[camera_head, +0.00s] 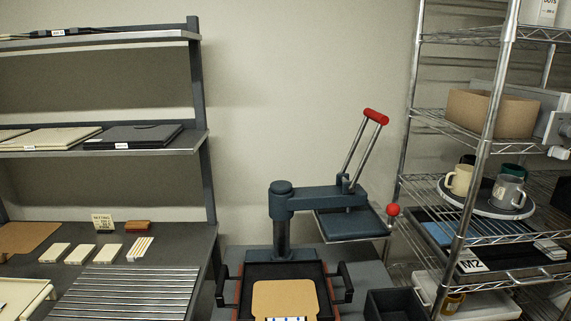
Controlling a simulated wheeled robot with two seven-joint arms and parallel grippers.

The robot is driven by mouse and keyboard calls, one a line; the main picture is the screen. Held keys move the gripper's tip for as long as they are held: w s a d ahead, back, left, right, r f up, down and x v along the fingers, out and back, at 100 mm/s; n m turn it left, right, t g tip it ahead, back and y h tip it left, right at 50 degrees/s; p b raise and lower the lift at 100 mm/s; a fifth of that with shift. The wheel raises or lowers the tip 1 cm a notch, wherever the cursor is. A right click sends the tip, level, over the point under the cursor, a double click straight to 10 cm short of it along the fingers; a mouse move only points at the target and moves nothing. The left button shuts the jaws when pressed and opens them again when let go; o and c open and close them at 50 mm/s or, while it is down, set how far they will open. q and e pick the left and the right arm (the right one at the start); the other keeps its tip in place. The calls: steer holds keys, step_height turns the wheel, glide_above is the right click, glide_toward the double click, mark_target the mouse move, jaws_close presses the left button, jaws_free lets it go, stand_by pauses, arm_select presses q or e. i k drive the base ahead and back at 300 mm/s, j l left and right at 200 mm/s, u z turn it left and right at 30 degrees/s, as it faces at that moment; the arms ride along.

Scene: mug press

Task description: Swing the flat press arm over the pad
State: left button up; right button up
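The flat press (283,237) stands at the lower middle, a dark blue post behind its pad. Its press arm (320,196) reaches from the post to the right, and the flat plate (347,225) hangs beyond the right side of the pad, not over it. A lever with a red grip (376,116) rises from the arm, and a red knob (393,210) sits at the plate's right side. The dark pad (262,271) is open from above, with a tan sheet (285,298) on it. Neither gripper is in view.
A wire rack (490,237) with mugs (508,190) on a round tray stands close to the plate's right. A dark bin (392,304) is below the plate. A table with a slatted rack (130,290) and small blocks is at the left.

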mark_target(282, 207)
steer(key=l, duration=2.05)
